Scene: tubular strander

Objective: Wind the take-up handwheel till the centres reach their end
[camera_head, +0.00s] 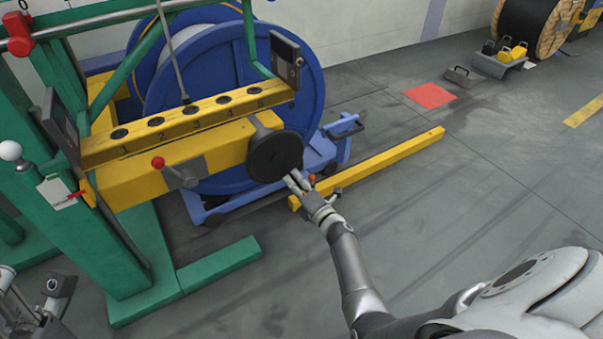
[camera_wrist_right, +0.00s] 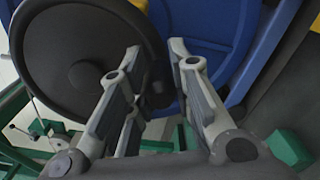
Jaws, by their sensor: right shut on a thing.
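The black round handwheel (camera_head: 275,156) sits at the right end of the yellow beam on the take-up stand. It also fills the upper left of the right wrist view (camera_wrist_right: 75,40). My right gripper (camera_head: 298,182) is at the wheel's lower right rim. In the wrist view its fingers (camera_wrist_right: 156,60) are closed about a dark handle (camera_wrist_right: 157,92) beside the wheel, partly hidden by them. The blue reel (camera_head: 308,85) stands behind the beam; I cannot make out the centres. My left gripper (camera_head: 50,295) shows partly at the lower left corner, away from the wheel; its jaws are unclear.
The yellow beam (camera_head: 205,105) carries numbered marks, and a red-knobbed lever (camera_head: 170,170) is on its front. Green frame posts (camera_head: 100,225) stand left. A blue trolley (camera_head: 325,150) and a yellow floor bar (camera_head: 385,167) lie behind my right arm.

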